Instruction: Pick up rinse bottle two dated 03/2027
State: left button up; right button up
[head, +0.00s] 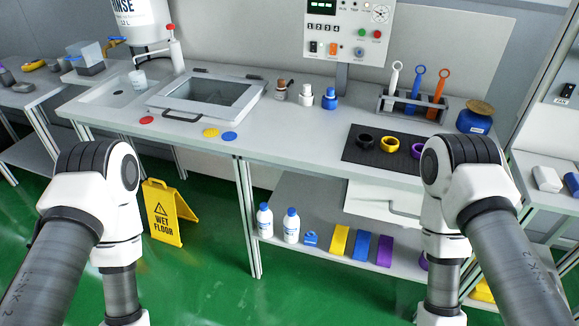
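Two white bottles with blue caps stand upright side by side on the shelf under the bench, a left one (264,221) and a right one (291,226). Their labels are too small to read, so I cannot tell which is rinse bottle two or see a date. Both of my arms show, bent with their forearms pointing down. My grippers are below the picture's edge. No gripper is seen near the bottles.
A small blue item (311,239) and yellow, blue and purple blocks share the shelf (322,205). A yellow wet-floor sign (164,213) stands left of the bench legs. The bench top (290,139) overhangs the shelf. Green floor in front is clear.

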aim_at(291, 222)
jog(key=i+l+z, duration=0.15)
jog(key=l, duration=0.25)
jog(key=i+l+z, duration=0.2)
jog(key=l, duration=0.15)
jog(key=i+l+z, duration=0.15)
jog(key=l, duration=0.2)
